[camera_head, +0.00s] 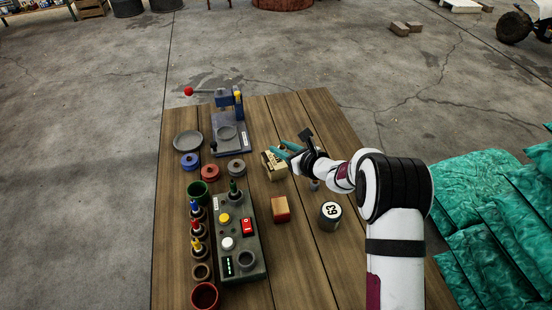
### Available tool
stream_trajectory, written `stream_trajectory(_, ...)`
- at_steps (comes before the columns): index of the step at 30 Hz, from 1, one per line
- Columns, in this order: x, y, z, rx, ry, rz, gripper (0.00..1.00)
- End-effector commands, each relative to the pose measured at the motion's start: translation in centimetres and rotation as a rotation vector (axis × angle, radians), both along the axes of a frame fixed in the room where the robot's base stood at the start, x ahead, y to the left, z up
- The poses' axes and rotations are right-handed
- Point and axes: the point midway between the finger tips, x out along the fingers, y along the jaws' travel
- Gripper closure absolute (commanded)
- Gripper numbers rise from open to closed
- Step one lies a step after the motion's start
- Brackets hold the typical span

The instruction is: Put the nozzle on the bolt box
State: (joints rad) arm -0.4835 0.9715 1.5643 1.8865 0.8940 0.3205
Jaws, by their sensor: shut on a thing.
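My gripper (284,150) is at the far middle of the table, its teal fingers pointing left. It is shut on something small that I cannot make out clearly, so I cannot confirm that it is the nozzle. A small tan box with dark markings (272,167), probably the bolt box, stands right below the fingers in the picture. Part of its top is hidden by the gripper. I cannot tell whether the held thing touches the box.
An orange-brown block (280,210) and a white cylinder marked 63 (330,215) stand nearer. A control box (238,245) and several colour-tipped bottles (196,228) are at left. A blue press (229,130) stands at the back. The table's right side (325,120) is largely clear.

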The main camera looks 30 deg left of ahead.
Motion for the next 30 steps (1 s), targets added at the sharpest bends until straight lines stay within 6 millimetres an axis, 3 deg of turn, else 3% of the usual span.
stream_trajectory(3, -0.3, 1.5, -1.1, -0.001, 0.0, 0.001, 1.0)
stream_trajectory(9, -0.3, 1.7, -4.7, -0.002, 0.001, 0.0, 1.0)
stream_trajectory(20, -0.3, 1.7, -5.4, 0.0, -0.001, 0.0, 1.0)
stream_trajectory(21, -0.3, 1.7, -5.3, 0.0, -0.001, 0.0, 0.59)
stream_trajectory(25, -0.3, 1.7, -5.3, 0.0, -0.001, 0.0, 0.36)
stream_trajectory(30, -0.3, 1.7, -5.3, 0.0, -0.001, 0.0, 0.36)
